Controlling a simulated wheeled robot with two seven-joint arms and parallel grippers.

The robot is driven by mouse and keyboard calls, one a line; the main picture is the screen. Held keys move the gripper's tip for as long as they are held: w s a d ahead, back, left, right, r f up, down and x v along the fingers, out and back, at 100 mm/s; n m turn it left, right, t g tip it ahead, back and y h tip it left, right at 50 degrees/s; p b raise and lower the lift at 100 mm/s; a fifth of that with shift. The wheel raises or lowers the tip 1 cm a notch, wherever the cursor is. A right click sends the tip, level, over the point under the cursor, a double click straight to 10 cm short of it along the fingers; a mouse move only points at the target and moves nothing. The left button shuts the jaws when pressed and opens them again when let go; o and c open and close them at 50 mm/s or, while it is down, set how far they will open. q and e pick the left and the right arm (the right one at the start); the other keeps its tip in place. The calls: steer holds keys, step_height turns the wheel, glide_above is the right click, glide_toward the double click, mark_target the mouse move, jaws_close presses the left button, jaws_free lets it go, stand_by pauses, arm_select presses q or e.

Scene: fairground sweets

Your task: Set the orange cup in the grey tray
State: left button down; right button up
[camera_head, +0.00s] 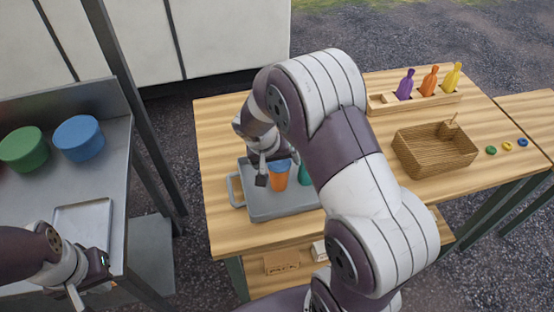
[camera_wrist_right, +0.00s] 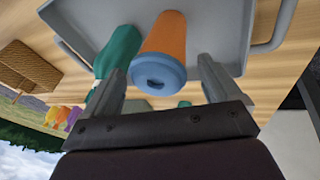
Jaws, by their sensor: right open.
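The orange cup (camera_head: 279,180) with a blue top stands upright in the grey tray (camera_head: 262,209) on the wooden table. In the right wrist view the orange cup (camera_wrist_right: 166,38) shows between the spread fingers of my right gripper (camera_wrist_right: 160,75). The grey tray (camera_wrist_right: 228,35) is behind it there. My right gripper (camera_head: 268,174) is at the cup, open, with no clear grip on it. My left gripper (camera_head: 87,278) is far left, by the metal counter.
A wooden rack (camera_head: 385,105) with purple, orange and yellow bottles is at the back. Green (camera_head: 24,149) and blue (camera_head: 79,138) tubs and a metal tray (camera_head: 82,222) are on the left counter.

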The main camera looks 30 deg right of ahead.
steer(key=v, duration=1.1)
steer(key=s+a+f+n+y, duration=0.2)
steer(key=s, duration=0.4)
steer(key=s+a+f+n+y, duration=0.1)
steer(key=s+a+f+n, duration=0.1)
steer(key=s, duration=0.4)
steer(key=shift+f+n+y+b, duration=0.35)
steer(key=shift+f+n+y, duration=0.05)
steer(key=shift+f, duration=0.35)
